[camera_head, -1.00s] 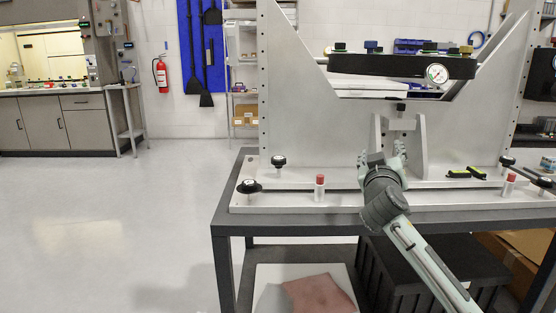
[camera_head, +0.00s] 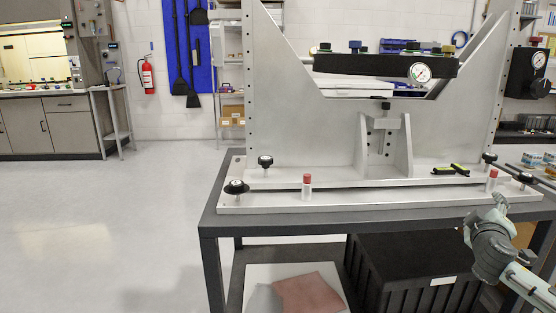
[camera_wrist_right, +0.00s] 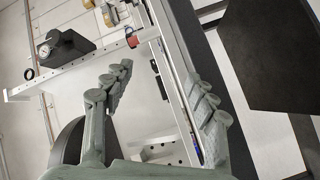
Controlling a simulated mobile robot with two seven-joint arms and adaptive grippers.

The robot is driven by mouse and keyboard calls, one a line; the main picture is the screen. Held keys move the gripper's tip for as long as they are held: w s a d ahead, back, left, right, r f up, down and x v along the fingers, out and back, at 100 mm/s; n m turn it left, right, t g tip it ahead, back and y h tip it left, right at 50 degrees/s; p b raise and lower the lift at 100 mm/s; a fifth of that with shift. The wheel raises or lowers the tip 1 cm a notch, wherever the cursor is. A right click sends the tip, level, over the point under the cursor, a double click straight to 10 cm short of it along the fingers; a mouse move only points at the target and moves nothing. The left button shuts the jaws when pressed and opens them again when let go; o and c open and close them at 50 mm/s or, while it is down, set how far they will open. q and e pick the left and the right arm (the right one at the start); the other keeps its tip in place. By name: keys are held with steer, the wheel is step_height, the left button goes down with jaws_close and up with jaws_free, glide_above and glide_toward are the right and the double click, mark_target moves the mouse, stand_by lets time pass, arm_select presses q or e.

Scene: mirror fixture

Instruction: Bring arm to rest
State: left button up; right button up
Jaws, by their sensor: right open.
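My right gripper (camera_head: 487,208) is at the lower right of the head view, in front of the fixture table's right front edge. Its arm comes in from the lower right corner. In the right wrist view its two fingers (camera_wrist_right: 160,95) stand wide apart with nothing between them. The metal mirror fixture (camera_head: 330,140) stands on the dark table (camera_head: 300,222), apart from the gripper. My left gripper is not in view.
A black crate (camera_head: 415,275) is on the lower shelf. The floor at left (camera_head: 100,220) is clear.

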steer(key=s+d+f+n+g+y, duration=0.1)
steer(key=s+d+f+g, duration=0.25)
steer(key=s+f, duration=1.05)
steer(key=s+d+f+n+g+y, duration=0.2)
steer(key=s+f+g, duration=0.3)
steer(key=s+f, duration=1)
steer(key=s+a+f+m+y, duration=0.1)
steer(key=a+f, duration=0.4)
steer(key=a, duration=0.5)
steer(key=s+a+f+m+g+y, duration=0.1)
steer(key=a+f, duration=0.4)
steer(key=a, duration=0.5)
steer(key=s+a+f+m+g+y, duration=0.1)
steer(key=s+a+f+m+y, duration=0.1)
steer(key=a+f, duration=0.4)
steer(key=a+m+y, duration=0.1)
steer(key=a+y, duration=0.1)
steer(key=a, duration=0.2)
steer(key=shift+s+a+m, duration=0.25)
steer(key=shift+s+m, duration=0.05)
steer(key=shift+s, duration=0.05)
